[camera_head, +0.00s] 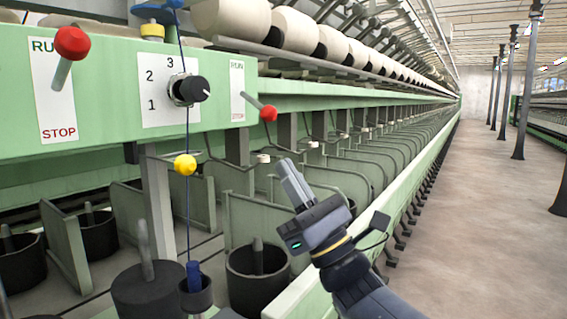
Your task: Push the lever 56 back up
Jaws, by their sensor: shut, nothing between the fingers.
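Two levers with red knobs stick out of the green front panel (100,180). No number 56 can be read on either. The right lever (268,113) has its knob angled down and to the right, near the STOP end of its small RUN/STOP plate (238,90). The left lever (71,42) has its knob up, by the RUN end of its larger plate (56,105). My gripper (284,165) is shut and empty, pointing up and left. In the picture it is below the right lever's knob, apart from it.
A black dial (187,90) marked 1, 2, 3 sits between the levers. A blue thread with a yellow bead (185,165) hangs in front of it. Black pots (257,275) and green dividers (130,220) stand below. White bobbins (295,32) line the top. The aisle floor (480,220) is clear.

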